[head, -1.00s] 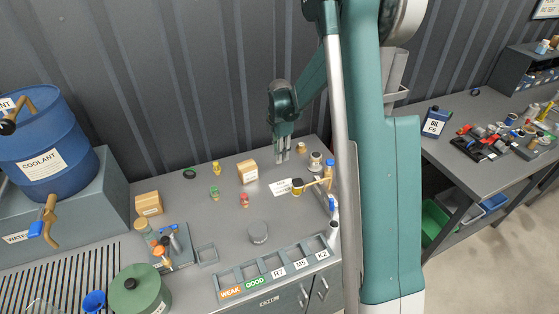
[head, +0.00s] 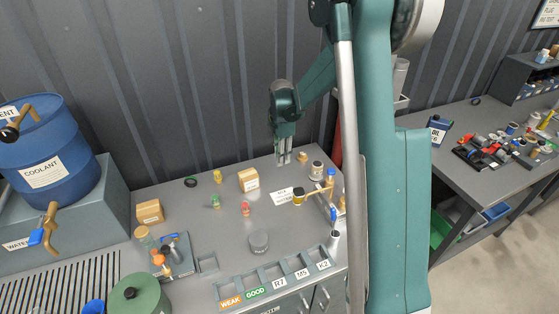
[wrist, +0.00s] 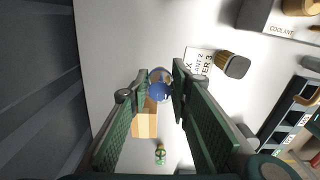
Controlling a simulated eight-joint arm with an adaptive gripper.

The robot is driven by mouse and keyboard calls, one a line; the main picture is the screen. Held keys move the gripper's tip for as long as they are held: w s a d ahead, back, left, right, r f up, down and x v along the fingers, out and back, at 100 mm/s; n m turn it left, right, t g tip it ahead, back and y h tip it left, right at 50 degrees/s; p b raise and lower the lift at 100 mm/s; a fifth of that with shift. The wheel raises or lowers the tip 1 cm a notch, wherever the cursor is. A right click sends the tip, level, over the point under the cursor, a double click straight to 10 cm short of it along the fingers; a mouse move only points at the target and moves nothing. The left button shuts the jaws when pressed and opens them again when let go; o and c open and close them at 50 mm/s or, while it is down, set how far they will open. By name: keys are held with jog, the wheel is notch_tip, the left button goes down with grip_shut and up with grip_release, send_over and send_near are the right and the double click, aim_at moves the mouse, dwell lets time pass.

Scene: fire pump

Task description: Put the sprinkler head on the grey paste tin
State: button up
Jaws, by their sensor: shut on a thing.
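My gripper (head: 284,157) is above the back of the bench in the head view. In the wrist view its fingers (wrist: 160,85) are closed around a small round blue thing with a brassy part (wrist: 158,91); I take this to be the sprinkler head, but its shape is partly hidden by the fingers. In the head view the held thing is too small to make out. The grey paste tin (head: 259,242) appears to be the short grey round tin on the bench, in front of and left of my gripper. Its top looks bare.
A cardboard box (head: 249,180) stands left of my gripper. Small green (head: 215,202), red (head: 245,209) and yellow (head: 217,176) pieces stand nearby. A brass pipe (head: 317,191) is to the right. A labelled tray (head: 275,277) lies along the front. Bench around the tin is mostly clear.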

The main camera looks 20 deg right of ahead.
jog(key=s+a+r+p, duration=0.1)
jog(key=s+a+r, duration=0.2)
jog(key=s+a, duration=0.7)
jog(key=s+a+r+p, duration=0.2)
jog(key=s+a, duration=0.8)
jog(key=s, duration=0.8)
jog(key=shift+r+n, duration=0.3)
jog(key=shift+r, duration=0.45)
send_over(259, 238)
jog(key=shift+f, duration=2.95)
jog(key=shift+f, duration=2.05)
jog(key=shift+f+b, duration=0.25)
jog(key=shift+b, duration=0.15)
